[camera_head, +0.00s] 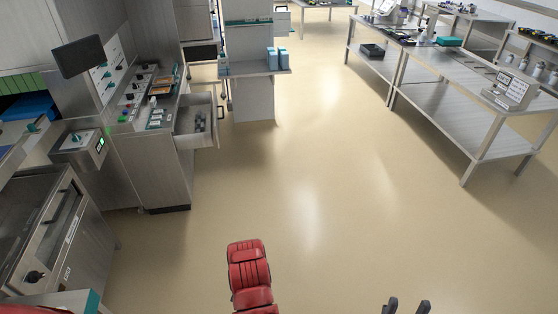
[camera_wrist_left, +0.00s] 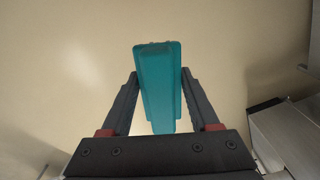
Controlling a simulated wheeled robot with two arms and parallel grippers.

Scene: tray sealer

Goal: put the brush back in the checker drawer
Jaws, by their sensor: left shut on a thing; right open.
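The brush (camera_wrist_left: 160,90) shows as a teal block in the left wrist view; its bristles cannot be made out. My left gripper (camera_wrist_left: 158,78) is shut on it, one dark finger on each side. In the head view the left gripper and the brush cannot be made out. The checker drawer (camera_head: 208,132) appears to be the one pulled open from the grey cabinet at the left, with small dark items inside. My right gripper (camera_head: 406,306) is open and empty at the bottom edge, over the floor, far from the drawer.
The cabinet's worktop (camera_head: 150,95) carries small tools and coloured parts. A machine with a green-lit box (camera_head: 78,146) stands at near left. A stand with blue containers (camera_head: 272,68) is behind the drawer. Steel tables (camera_head: 455,100) line the right. The middle floor (camera_head: 310,180) is clear.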

